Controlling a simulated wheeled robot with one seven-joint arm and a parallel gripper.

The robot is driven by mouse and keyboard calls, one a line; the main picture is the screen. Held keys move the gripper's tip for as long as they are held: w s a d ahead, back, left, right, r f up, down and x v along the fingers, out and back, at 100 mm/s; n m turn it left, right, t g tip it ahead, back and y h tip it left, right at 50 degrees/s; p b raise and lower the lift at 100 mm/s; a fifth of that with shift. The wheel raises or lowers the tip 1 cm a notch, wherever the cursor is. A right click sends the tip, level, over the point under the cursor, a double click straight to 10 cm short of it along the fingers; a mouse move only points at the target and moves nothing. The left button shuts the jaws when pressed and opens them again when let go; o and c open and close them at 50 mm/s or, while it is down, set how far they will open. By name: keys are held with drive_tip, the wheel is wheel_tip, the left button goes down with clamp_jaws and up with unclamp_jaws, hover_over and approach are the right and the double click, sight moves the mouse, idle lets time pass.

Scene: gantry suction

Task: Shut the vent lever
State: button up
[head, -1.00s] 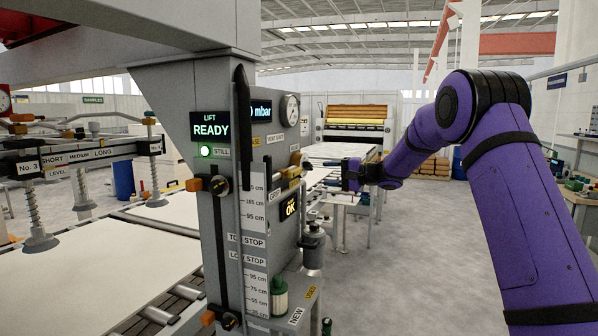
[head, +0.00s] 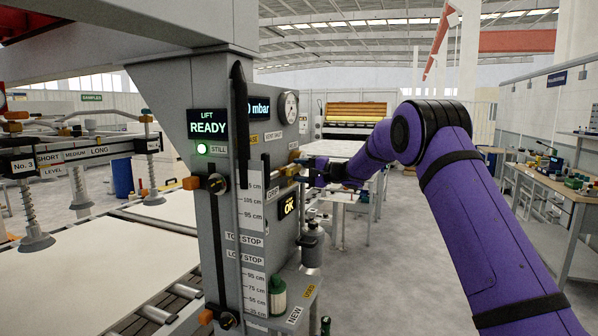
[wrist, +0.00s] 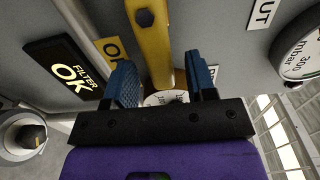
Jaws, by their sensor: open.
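The yellow lever (wrist: 156,45), which looks like the vent lever, has a dark bolt head and runs down the middle of the wrist view. In the head view it is a small yellow piece (head: 289,170) on the side of the grey column. My gripper (wrist: 162,80) is open, with one blue finger on each side of the lever. I cannot tell whether either finger touches it. In the head view my gripper (head: 301,168) is at the column's side, below the vent label (head: 274,134). The lever's lower end is partly hidden by my gripper.
A round gauge (wrist: 303,52) and a label ending in "UT" (wrist: 263,14) lie to the lever's right. A "FILTER OK" display (wrist: 66,68) is on its left. A tall black bar (head: 239,125) stands at the column's front corner. The floor at right is open before a workbench (head: 555,190).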

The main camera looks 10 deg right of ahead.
sight(292, 169)
drive_tip(key=shift+w+a, duration=0.1)
drive_tip(key=shift+a, duration=0.1)
clamp_jaws()
drive_tip(key=shift+r, duration=0.1)
drive_tip(key=r+n, duration=0.1)
drive_tip(key=n, duration=0.1)
drive_tip(key=r+n, duration=0.1)
drive_tip(key=n, duration=0.1)
drive_tip(key=shift+s+a+r+n, duration=0.5)
drive_tip(key=shift+s+n, duration=0.2)
drive_tip(key=shift+n, duration=1.6)
drive_tip(key=shift+s+a+r+n, duration=0.5)
drive_tip(key=shift+s+n, duration=0.25)
drive_tip(key=shift+n, duration=1.55)
drive_tip(key=shift+s+a+r+n, duration=0.5)
drive_tip(key=shift+s+n, duration=0.2)
drive_tip(key=shift+n, duration=1.6)
